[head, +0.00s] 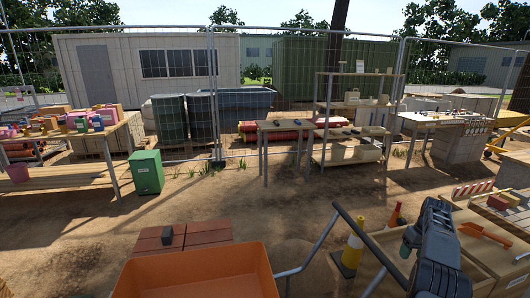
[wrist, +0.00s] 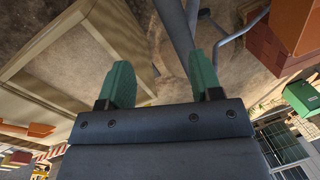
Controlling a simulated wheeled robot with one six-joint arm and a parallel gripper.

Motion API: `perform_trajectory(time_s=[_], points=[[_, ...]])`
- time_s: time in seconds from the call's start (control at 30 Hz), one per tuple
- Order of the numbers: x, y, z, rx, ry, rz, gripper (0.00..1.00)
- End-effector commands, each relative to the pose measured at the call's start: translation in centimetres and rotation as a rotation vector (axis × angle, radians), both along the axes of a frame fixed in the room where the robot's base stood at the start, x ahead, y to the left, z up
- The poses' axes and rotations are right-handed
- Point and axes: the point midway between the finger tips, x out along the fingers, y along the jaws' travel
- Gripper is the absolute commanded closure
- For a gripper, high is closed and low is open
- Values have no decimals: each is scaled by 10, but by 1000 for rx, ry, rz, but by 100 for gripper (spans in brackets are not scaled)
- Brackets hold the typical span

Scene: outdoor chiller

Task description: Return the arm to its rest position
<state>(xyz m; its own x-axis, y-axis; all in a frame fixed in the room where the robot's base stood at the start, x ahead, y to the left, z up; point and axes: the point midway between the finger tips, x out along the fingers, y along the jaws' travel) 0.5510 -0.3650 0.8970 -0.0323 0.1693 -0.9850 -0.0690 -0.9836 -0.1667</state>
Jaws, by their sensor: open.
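My gripper (wrist: 160,72) shows in the wrist view with its two green fingers apart and nothing between them. In the head view my grey arm stands at the lower right, and a green part of my gripper (head: 407,244) shows at its left side, above a wooden crate. The rest of my gripper is hidden behind the arm there. The wooden crate (wrist: 42,60) also shows at the left of the wrist view, beyond the fingers. My gripper looks clear of it.
An orange bin (head: 200,275) stands in front, with red-brown blocks (head: 165,240) behind it. A yellow and white post (head: 353,248) and orange cone (head: 394,216) are near my arm. A green box (head: 146,172) stands by the left table. Open dirt lies in the middle.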

Motion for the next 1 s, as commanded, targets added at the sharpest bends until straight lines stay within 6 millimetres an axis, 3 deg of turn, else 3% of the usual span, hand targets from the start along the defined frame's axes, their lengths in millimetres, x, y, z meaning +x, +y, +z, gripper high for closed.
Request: perform_trajectory(time_s=[0.17, 0.33, 0.47, 0.7, 0.8, 1.0], points=[[-12, 34, 0, -31, 40, -145, 41], [-30, 99, 26, -81, 36, -221, 41], [-59, 158, 51, -117, 12, -243, 41], [-140, 260, 82, -165, -74, -211, 41], [-176, 294, 88, -175, -119, -171, 41], [-232, 337, 95, -182, -202, -62, 41]])
